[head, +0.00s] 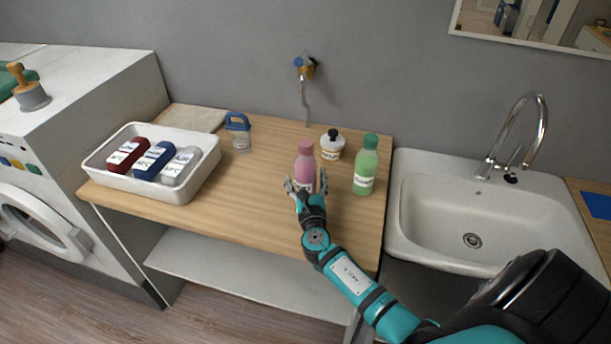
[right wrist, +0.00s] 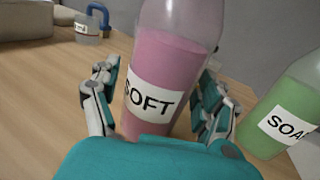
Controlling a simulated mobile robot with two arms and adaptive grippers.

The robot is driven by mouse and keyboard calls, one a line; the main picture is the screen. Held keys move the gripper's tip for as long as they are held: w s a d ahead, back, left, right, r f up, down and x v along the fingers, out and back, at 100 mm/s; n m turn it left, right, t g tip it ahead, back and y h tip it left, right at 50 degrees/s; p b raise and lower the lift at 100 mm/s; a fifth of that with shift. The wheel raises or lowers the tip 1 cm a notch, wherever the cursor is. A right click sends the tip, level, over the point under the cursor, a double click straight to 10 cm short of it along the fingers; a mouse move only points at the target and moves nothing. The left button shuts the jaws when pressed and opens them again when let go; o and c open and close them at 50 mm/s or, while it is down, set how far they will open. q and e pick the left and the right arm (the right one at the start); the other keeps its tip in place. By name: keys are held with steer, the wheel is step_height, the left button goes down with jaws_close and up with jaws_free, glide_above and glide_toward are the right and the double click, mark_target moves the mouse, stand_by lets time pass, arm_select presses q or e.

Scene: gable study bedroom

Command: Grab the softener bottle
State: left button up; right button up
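The softener bottle (head: 305,163) is pink with a white label and stands upright on the wooden counter. In the right wrist view the bottle (right wrist: 170,65) fills the middle, and its label reads "SOFT". My right gripper (head: 304,187) is at the near side of the bottle. In the right wrist view its fingers (right wrist: 158,95) are spread, one on each side of the bottle. A gap shows beside the left finger; contact at the right finger cannot be told. My left gripper is not in view.
A green soap bottle (head: 366,165) stands close right of the softener, with a small white jar (head: 331,145) behind. A sink (head: 440,232) is right. The counter's middle is clear.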

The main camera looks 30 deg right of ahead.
steer(key=c, duration=1.1)
steer(key=shift+c, duration=0.9)
steer(key=shift+r, duration=0.1)
